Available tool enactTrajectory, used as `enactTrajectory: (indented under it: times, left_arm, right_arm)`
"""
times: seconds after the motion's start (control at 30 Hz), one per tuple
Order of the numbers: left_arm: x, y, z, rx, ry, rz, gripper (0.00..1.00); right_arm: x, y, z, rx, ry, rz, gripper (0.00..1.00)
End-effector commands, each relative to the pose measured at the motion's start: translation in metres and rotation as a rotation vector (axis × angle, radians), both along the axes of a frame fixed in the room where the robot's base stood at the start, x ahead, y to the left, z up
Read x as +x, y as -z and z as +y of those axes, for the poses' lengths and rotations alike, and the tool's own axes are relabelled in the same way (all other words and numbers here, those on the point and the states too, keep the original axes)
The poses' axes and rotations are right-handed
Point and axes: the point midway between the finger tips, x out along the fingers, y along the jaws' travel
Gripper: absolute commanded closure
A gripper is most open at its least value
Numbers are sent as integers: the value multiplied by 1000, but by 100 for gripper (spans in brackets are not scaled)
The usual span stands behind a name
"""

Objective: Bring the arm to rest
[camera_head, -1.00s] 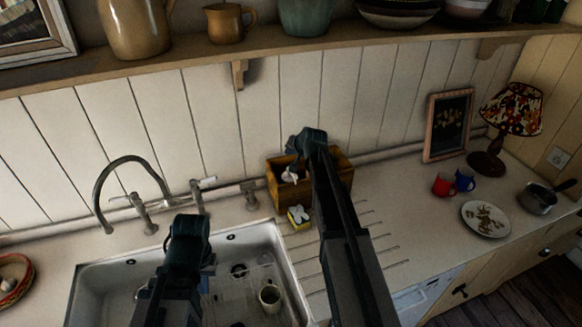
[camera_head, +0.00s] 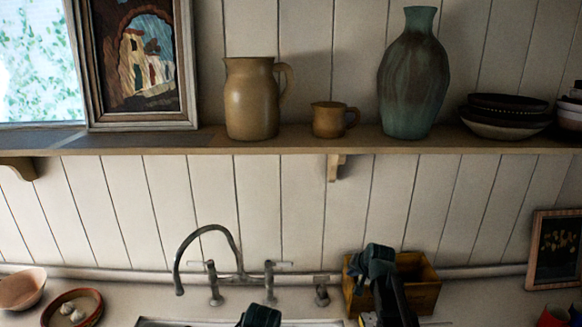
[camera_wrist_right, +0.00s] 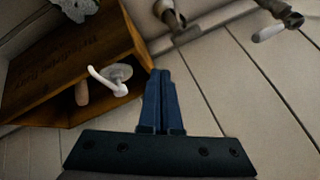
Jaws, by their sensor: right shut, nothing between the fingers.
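My right gripper (camera_head: 378,262) shows in the head view in front of the wooden box (camera_head: 424,292). In the right wrist view its two blue fingers (camera_wrist_right: 162,100) are together with nothing between them. The wooden box is beside them on the left there (camera_wrist_right: 75,62), with a white-handled item (camera_wrist_right: 108,80) in it. I cannot tell whether the fingers touch the box. My left arm's dark end (camera_head: 260,316) shows at the bottom edge of the head view, in front of the sink; its fingers cannot be made out.
A curved tap (camera_head: 208,232) stands behind the sink, left of my right arm. A shelf (camera_head: 290,142) above holds a jug (camera_head: 250,98), a small mug (camera_head: 330,120), a green vase (camera_head: 408,75) and bowls (camera_head: 503,115). A red-rimmed dish (camera_head: 72,308) is at the left.

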Motion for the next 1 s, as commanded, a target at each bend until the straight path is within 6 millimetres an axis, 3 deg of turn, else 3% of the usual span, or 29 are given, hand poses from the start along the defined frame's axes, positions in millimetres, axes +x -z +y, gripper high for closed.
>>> enactTrajectory:
  times: [0.03,0.2,0.33,0.5,0.6,0.7,1.0]
  left_arm:
    - [0,20,0,0,1,0,100]
    - [0,52,0,1,4,-1,100]
    - [0,76,0,1,7,-1,100]
    - [0,99,0,1,9,-1,100]
    - [0,107,0,1,10,0,100]
    - [0,110,0,2,11,-1,100]
    - [0,109,0,2,11,-1,100]
  right_arm:
    - [-29,27,32,-32,-75,50,100]
    - [-116,81,107,-157,-318,233,100]
    - [-189,115,144,-263,-498,372,100]
    - [-267,144,167,-386,-681,520,100]
    - [-296,151,171,-434,-747,578,100]
    - [-312,154,172,-461,-782,611,100]
    - [-315,153,172,-471,-794,624,100]
